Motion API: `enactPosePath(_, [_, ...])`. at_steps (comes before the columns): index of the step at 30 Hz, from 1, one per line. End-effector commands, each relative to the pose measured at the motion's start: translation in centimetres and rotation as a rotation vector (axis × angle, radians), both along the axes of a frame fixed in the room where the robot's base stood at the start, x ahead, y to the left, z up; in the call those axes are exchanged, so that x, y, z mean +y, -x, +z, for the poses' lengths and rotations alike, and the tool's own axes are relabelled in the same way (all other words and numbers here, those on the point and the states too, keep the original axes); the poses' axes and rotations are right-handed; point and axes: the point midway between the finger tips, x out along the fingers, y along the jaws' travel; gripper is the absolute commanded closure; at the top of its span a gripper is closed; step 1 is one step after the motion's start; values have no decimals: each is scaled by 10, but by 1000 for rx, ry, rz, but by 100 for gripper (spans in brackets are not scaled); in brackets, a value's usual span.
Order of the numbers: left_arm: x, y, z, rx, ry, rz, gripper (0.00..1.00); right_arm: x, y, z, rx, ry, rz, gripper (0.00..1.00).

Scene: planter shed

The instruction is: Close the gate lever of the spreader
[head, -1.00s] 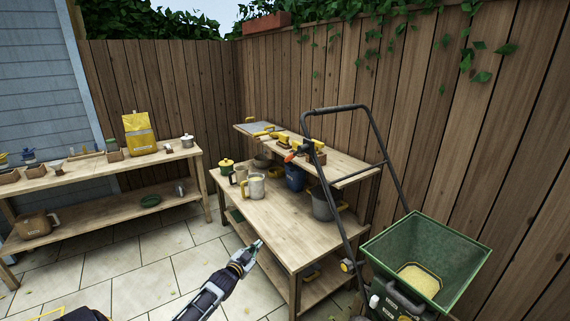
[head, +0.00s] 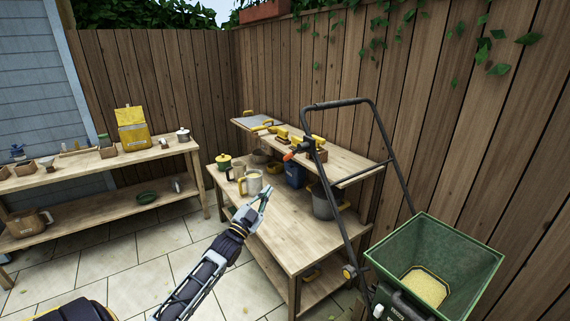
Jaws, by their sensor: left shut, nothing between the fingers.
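The spreader has a green hopper (head: 470,262) holding some yellow grain (head: 424,288), at the lower right. Its dark tubular handle (head: 388,150) rises up and to the left from the hopper. An orange-tipped lever (head: 291,156) sits on the handle's left bar, which I take to be the gate lever. My left gripper (head: 266,193) is shut and empty, in front of the potting bench, below and left of the lever and apart from it. My right gripper is out of view.
The potting bench (head: 290,237) holds mugs (head: 251,184), a blue container (head: 294,174) and a grey bucket (head: 324,204). Yellow-handled tools (head: 283,132) lie on its upper shelf. A second bench (head: 90,163) with a yellow bag (head: 133,128) stands at left. Paving between is clear.

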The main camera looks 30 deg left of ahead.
Motion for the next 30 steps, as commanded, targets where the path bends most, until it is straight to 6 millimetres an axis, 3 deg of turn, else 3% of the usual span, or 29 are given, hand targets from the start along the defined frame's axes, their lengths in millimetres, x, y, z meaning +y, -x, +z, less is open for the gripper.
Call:
enactPosePath(18, [-2, 3, 6, -29, -85, 29, 100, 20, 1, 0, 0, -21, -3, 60])
enactPosePath(30, [-2, -7, 11, -29, -85, 28, 100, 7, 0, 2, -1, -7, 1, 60])
